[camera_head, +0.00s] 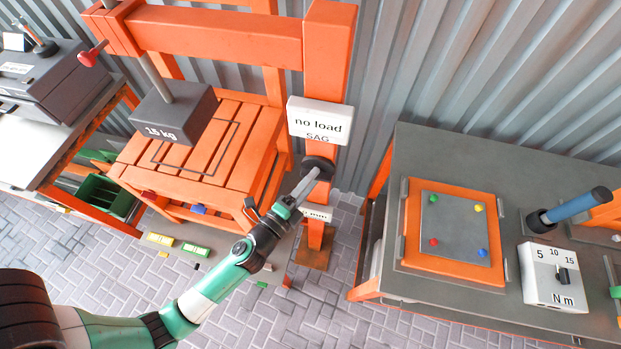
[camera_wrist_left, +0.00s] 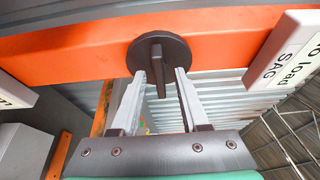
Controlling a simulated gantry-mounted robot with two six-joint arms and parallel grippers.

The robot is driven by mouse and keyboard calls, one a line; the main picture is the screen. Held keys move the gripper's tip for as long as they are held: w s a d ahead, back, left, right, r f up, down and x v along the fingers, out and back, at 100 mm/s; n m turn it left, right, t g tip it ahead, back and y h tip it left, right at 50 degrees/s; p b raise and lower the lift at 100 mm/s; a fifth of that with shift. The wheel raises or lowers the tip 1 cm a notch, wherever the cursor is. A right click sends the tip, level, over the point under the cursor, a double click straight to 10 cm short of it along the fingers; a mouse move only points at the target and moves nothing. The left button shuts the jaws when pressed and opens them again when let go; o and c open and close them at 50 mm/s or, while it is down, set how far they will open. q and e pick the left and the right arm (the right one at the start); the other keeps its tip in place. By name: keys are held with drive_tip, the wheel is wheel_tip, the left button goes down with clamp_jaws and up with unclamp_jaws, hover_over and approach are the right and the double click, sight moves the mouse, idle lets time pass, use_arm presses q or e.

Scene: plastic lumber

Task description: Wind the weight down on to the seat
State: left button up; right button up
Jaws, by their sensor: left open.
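The dark grey 15 kg weight (camera_head: 172,116) hangs on a rod over the orange slatted seat (camera_head: 222,150); the gap beneath it is hard to judge. A dark round knob (camera_head: 318,162) sits on the orange post by a sign reading "no load SAG" (camera_head: 318,121). In the left wrist view the knob (camera_wrist_left: 176,52) has a raised bar across its face, and the sign (camera_wrist_left: 290,55) is at the right. My left gripper (camera_head: 307,182) is open, its fingers (camera_wrist_left: 157,75) pointing at the knob with the bar between them; contact is unclear. My right gripper is out of view.
A grey-topped bench (camera_head: 455,155) at the right carries an orange-framed plate (camera_head: 455,235), a torque dial box (camera_head: 553,277) and a blue-handled tool (camera_head: 580,205). A red-knobbed lever (camera_head: 88,58) is at upper left. Small coloured pieces lie on the paving.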

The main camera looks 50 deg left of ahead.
use_arm(q)
clamp_jaws()
idle(0.3)
